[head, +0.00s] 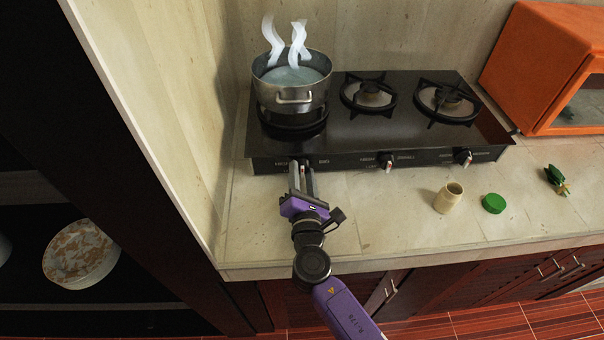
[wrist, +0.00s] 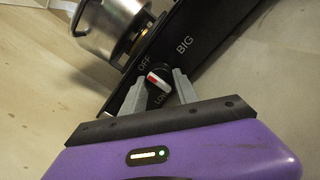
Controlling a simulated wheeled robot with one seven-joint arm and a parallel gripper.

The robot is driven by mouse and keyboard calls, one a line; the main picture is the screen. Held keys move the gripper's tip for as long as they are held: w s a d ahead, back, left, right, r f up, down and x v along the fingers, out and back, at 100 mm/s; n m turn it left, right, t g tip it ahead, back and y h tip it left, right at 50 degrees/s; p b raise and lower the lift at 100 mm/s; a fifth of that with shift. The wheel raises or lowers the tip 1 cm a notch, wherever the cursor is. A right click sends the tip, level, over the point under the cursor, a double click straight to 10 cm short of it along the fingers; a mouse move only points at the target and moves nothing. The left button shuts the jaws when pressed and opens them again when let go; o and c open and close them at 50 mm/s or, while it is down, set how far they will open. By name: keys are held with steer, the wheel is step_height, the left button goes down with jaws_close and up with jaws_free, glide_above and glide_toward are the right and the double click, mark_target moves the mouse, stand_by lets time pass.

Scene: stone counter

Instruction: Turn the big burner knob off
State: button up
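The big burner knob (wrist: 157,81) is round and black with a white-and-red handle, on the stove's black front panel by the words OFF, LOW and BIG. In the wrist view its handle lies slanted and its red end is towards the left; I cannot tell its exact setting. My gripper (wrist: 159,88) is open, with one finger on each side of the knob and small gaps seeming to show. In the head view my gripper (head: 301,172) reaches the panel's left end and hides this knob.
A steaming metal pot (head: 291,84) stands on the left burner, just above the knob. Two other knobs (head: 388,163) (head: 463,157) sit to the right. A wall is close on the left.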

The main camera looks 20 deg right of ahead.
steer(key=o, duration=0.4)
steer(key=b+v, duration=0.1)
steer(key=v, duration=0.7)
stand_by(0.6)
